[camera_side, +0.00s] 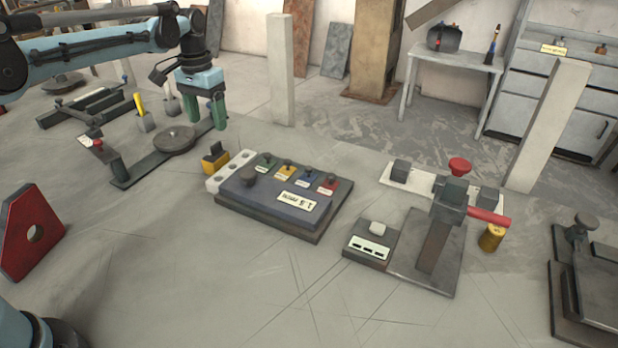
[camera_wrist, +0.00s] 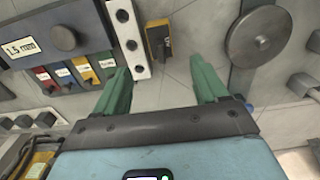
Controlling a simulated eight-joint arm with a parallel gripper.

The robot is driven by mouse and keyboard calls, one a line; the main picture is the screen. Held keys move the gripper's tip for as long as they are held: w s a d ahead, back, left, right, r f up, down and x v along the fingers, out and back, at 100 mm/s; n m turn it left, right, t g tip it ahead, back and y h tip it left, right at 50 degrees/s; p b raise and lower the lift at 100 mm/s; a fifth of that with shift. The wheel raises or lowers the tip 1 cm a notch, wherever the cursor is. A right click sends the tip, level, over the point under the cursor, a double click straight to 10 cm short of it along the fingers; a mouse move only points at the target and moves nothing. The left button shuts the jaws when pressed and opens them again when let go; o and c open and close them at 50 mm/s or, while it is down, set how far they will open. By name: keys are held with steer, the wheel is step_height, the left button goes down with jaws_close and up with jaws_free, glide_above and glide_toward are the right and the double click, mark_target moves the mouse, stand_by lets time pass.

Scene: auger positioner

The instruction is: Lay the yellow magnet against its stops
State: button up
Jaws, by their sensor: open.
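The yellow block with a dark part (camera_side: 214,159), which I take to be the magnet, stands on the table beside a white strip with holes (camera_side: 230,170). I cannot tell whether block and strip touch. In the wrist view the yellow block (camera_wrist: 154,36) lies beyond my fingertips, roughly between them in line, with a gap left. My gripper (camera_side: 217,112) is up and behind the block in the side view, its green fingers pointing down. In the wrist view my gripper (camera_wrist: 157,75) is open and empty. I cannot pick out the stops with certainty.
A blue-grey panel (camera_side: 262,205) with knobs and coloured patches adjoins the strip. A round disc (camera_side: 175,139) on a dark fixture stands left of the block. A red-handled press (camera_side: 440,225) stands to the right. The table front is clear.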

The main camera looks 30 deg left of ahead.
mark_target(213, 146)
step_height(213, 146, down, 9)
steer(key=shift+f, duration=0.15)
stand_by(0.4)
jaws_close()
stand_by(0.3)
